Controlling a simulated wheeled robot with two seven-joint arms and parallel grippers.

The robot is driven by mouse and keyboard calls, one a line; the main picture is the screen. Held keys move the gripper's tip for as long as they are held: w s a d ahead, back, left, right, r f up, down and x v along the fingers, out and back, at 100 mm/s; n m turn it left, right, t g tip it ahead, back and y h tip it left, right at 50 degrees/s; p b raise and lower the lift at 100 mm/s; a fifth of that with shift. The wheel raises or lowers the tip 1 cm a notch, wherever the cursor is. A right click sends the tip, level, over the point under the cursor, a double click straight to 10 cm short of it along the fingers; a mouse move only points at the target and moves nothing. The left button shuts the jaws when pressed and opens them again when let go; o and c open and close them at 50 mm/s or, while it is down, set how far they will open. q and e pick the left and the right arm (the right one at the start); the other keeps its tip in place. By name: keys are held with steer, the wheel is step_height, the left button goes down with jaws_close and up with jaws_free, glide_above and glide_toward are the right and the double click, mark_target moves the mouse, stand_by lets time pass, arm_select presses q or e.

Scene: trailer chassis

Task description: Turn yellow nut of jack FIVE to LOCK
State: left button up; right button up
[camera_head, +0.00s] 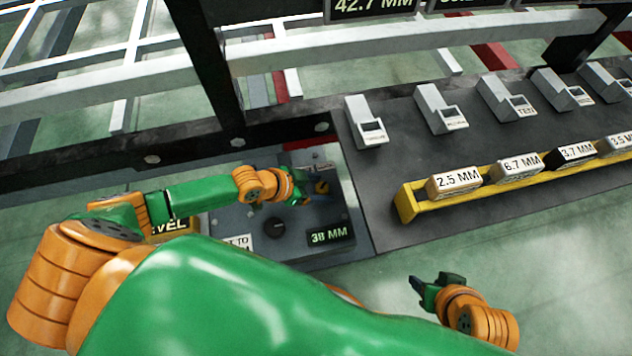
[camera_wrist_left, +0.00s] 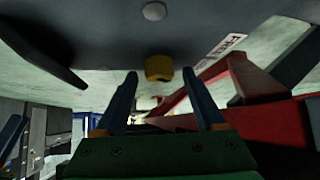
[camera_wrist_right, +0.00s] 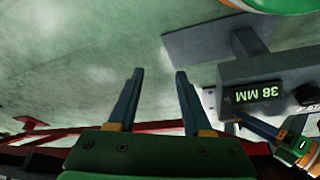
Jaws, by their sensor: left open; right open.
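The yellow nut (camera_wrist_left: 158,67) shows in the left wrist view, just beyond and between the fingertips of my open left gripper (camera_wrist_left: 160,76). I cannot tell whether the fingers touch it. A white label (camera_wrist_left: 222,46) that seems to read FREE is right of the nut. In the head view, my left gripper (camera_head: 312,188) is over the jack panel (camera_head: 297,226), at the small yellow nut (camera_head: 322,187). The number FIVE is not readable. My right gripper (camera_head: 424,287) is open and empty over the floor at lower right, also seen in the right wrist view (camera_wrist_right: 160,75).
The panel carries a 38 MM display (camera_head: 330,235) and a black knob (camera_head: 275,228). A yellow rack (camera_head: 408,204) with several measurement blocks stands to the right, in front of several grey holders (camera_head: 366,124). A red part (camera_wrist_left: 262,122) is close to my left gripper's right finger.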

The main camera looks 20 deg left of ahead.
arm_select(q)
steer(key=p+v, duration=0.3)
steer(key=v, duration=0.3)
steer(key=shift+s+a+r+p, duration=0.1)
steer(key=shift+a+r+p, duration=0.05)
steer(key=shift+r+p, duration=0.15)
steer(key=shift+s+a, duration=0.1)
steer(key=shift+s, duration=0.05)
arm_select(e)
step_height(320, 180, down, 9)
steer(key=s+g, duration=0.1)
steer(key=shift+s+d+g, duration=0.3)
steer(key=shift+r, duration=0.1)
